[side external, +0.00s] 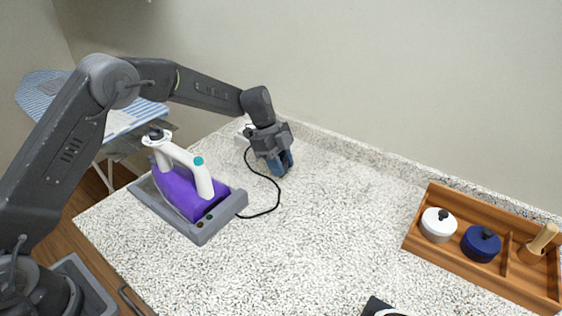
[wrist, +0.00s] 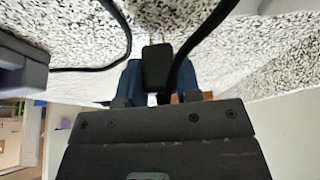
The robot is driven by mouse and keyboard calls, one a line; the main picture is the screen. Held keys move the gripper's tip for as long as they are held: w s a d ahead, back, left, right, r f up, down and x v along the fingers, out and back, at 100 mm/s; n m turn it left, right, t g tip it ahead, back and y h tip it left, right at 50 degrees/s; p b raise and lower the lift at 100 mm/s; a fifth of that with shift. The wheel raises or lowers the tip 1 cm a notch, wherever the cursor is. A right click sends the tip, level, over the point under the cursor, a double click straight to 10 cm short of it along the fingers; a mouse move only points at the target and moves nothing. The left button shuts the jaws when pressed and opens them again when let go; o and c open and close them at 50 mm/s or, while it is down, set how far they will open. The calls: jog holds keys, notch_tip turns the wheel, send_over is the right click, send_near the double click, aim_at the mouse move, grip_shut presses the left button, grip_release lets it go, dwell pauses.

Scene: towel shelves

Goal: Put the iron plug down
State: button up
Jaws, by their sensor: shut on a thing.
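My gripper (side external: 281,168) is low over the back part of the speckled counter, its blue fingers pointing down. In the wrist view the black iron plug (wrist: 157,68) sits between the fingers, with its prongs pointing away from my gripper. The fingers are shut on it. A black cord (side external: 277,193) loops over the counter between the iron's base and my gripper. The purple iron (side external: 178,190) with a white handle rests on a grey base (side external: 221,217) to the left. I cannot tell whether the plug touches the counter.
A wooden tray (side external: 409,243) at the right holds a white lidded pot (side external: 437,227), a blue lidded pot (side external: 480,246) and a wooden item (side external: 541,239). A striped ironing board (side external: 40,92) stands at the back left. The middle of the counter (side external: 340,220) is clear.

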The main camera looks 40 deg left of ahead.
jog(key=shift+f, duration=0.15)
jog(key=o, duration=1)
jog(key=v, duration=1.3)
jog(key=shift+d+r, duration=0.2)
jog(key=s+r+n+t+y, duration=0.1)
jog(key=s+r+n, duration=0.4)
jog(key=s, duration=0.4)
jog(key=s+r+n+t+y, duration=0.2)
jog(key=s+r+n, duration=0.3)
jog(key=s, duration=0.5)
jog(key=shift+s+a+f+n+t+y, duration=0.4)
jog(key=shift+s+f+n, duration=0.65)
jog(key=shift+s, duration=1.55)
jog(key=shift+s+a+f+n+t+y, duration=0.15)
jog(key=shift+s+f+n+t, duration=0.3)
jog(key=shift+s+n, duration=1.7)
jog(key=shift+s+a+f+n+t+y, duration=0.3)
jog(key=shift+s+f+n, duration=0.5)
jog(key=shift+s, duration=2.3)
jog(key=shift+d, duration=0.1)
